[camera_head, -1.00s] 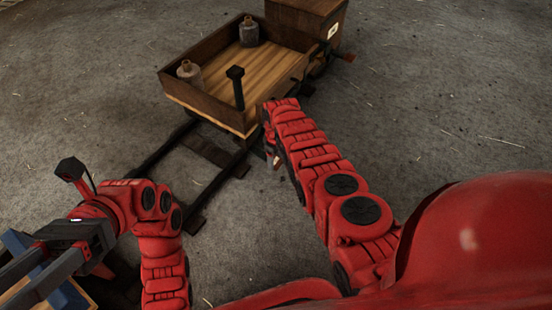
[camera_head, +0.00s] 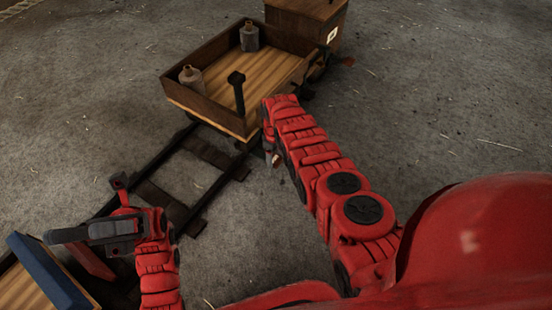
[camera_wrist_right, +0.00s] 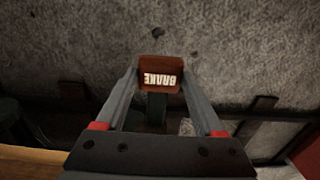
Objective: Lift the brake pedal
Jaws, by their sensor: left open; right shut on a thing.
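The brake pedal (camera_wrist_right: 161,74) is a small brown-red block with white "BRAKE" lettering, upside down in the right wrist view. My right gripper (camera_wrist_right: 158,84) is shut on it, with one finger at each side. In the head view my right gripper (camera_head: 270,150) hangs beside the near right corner of the wooden cart (camera_head: 207,110), and I cannot clearly make out the pedal there. My left gripper (camera_head: 62,236) is open at the lower left, away from the cart, with nothing seen in it.
The cart stands on dark rails (camera_head: 195,165). It carries two grey canisters (camera_head: 190,78) and a black post (camera_head: 237,92). A wooden box (camera_head: 300,20) stands at its far end. A blue-edged wooden thing (camera_head: 50,275) lies at lower left. Grey floor right of the cart is clear.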

